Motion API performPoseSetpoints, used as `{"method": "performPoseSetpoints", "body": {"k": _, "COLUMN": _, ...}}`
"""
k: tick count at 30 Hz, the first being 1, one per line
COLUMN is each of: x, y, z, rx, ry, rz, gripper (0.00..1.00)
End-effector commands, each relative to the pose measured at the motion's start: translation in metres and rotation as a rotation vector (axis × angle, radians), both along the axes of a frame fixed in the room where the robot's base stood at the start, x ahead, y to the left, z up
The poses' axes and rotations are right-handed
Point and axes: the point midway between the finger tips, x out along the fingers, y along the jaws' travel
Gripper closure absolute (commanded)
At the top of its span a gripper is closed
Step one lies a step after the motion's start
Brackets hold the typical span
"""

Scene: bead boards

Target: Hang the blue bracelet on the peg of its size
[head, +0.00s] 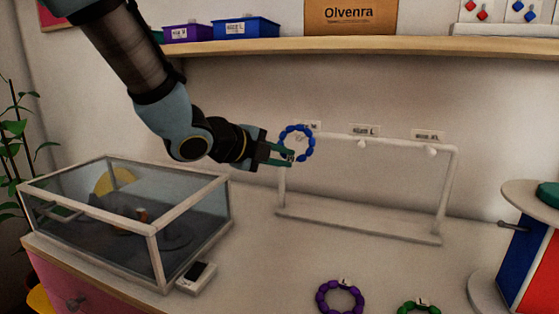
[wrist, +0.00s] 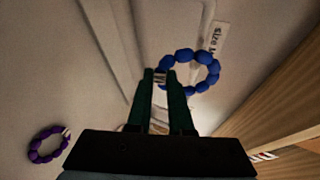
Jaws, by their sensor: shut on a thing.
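The blue bracelet (head: 311,145) is a ring of blue beads, held upright in front of the left end of the white peg rack (head: 441,190). My gripper (head: 289,157) is shut on the bracelet's lower left edge, at its small tag. In the wrist view the blue bracelet (wrist: 185,55) stands just past my fingertips (wrist: 160,76). The left peg is behind the ring; I cannot tell whether the ring is around it. The middle peg (head: 362,144) and right peg (head: 431,151) are bare. Each peg has a size label above; the left label (head: 313,126) is partly hidden.
A purple bracelet (head: 322,298) and a green bracelet (head: 420,306) lie on the table in front. A glass tank (head: 155,245) stands at left, a red and blue stand (head: 535,250) at right. A wooden shelf (head: 400,45) runs above the rack.

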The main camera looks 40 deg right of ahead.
Motion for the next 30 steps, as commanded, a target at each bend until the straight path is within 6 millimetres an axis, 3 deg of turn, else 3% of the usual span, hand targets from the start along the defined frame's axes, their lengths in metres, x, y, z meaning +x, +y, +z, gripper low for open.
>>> {"method": "performPoseSetpoints", "body": {"k": 19, "x": 0.023, "y": -0.037, "z": -0.002, "rx": 0.000, "ry": 0.001, "rz": -0.001, "gripper": 1.00}}
{"method": "performPoseSetpoints", "body": {"k": 30, "x": 0.025, "y": -0.039, "z": -0.016, "rx": 0.000, "ry": 0.000, "rz": 0.000, "gripper": 1.00}}
